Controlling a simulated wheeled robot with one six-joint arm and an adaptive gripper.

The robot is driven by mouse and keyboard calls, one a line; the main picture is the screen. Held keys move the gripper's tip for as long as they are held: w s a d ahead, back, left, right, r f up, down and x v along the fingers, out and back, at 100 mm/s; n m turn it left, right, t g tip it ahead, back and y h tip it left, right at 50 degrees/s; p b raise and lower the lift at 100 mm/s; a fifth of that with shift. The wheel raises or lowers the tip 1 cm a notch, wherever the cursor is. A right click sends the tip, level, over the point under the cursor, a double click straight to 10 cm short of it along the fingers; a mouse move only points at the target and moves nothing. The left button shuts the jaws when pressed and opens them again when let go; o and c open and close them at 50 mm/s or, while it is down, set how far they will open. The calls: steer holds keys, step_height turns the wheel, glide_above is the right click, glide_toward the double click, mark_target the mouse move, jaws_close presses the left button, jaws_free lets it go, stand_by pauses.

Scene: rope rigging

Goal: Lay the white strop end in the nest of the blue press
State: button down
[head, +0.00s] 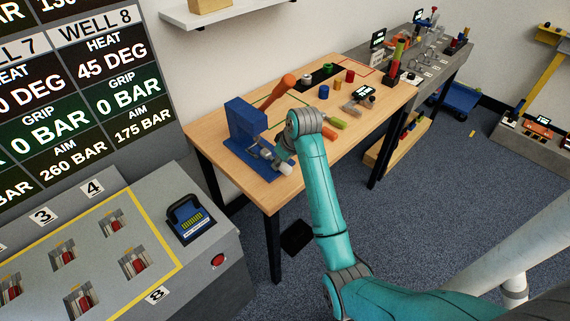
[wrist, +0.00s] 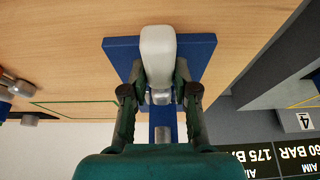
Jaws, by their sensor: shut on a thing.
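The blue press (head: 245,122) stands on the near left part of the wooden table, its orange-handled lever (head: 283,86) raised and tilted. My gripper (head: 277,156) is low at the front of the press. It is shut on the white strop end (head: 285,168), which sticks out beyond my fingers. In the wrist view my gripper (wrist: 160,95) has a finger on each side of it, near a metal part. The white strop end (wrist: 158,52) there overlaps the press's blue base (wrist: 118,47). The nest is hidden, and I cannot tell whether the strop end touches it.
The table's front left corner is clear.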

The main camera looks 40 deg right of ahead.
mark_target(270, 157)
steer(key=shift+w+f, duration=0.15)
steer(key=shift+w, duration=2.05)
steer(key=c, duration=0.8)
jaws_free()
steer(key=shift+v, duration=3.7)
